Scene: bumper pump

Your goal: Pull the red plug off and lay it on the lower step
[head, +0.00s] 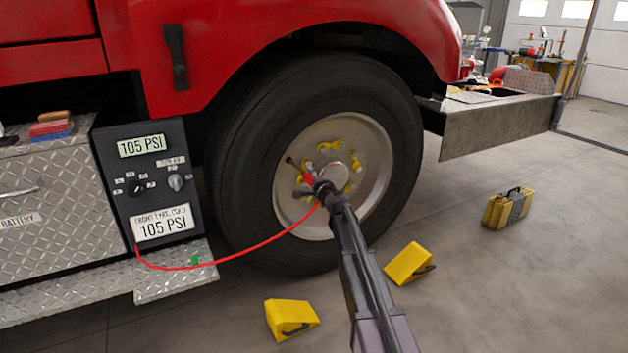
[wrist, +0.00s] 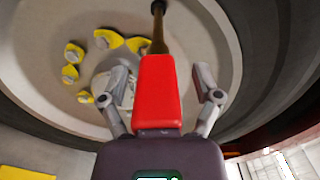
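The red plug (head: 308,178) is at the valve stem (wrist: 158,22) of the front wheel. In the wrist view, the plug (wrist: 158,92) points away from me, its far end meeting a brass piece in line with the dark stem. My gripper (wrist: 160,84) is open, one finger on each side of the plug, with a visible gap on both sides. In the head view, my gripper (head: 315,188) is in front of the wheel hub and partly hides the plug. A red hose (head: 235,255) hangs from the panel to the plug. The lower step (head: 172,284) is diamond plate, below the panel.
The tyre (head: 245,165) and rim surround my gripper. The pump panel (head: 150,185) reads 105 PSI on both displays. Two yellow wheel chocks (head: 290,318) (head: 408,263) stand on the floor, and a yellow case (head: 508,208) stands farther right. A green piece (head: 195,260) is at the hose over the step.

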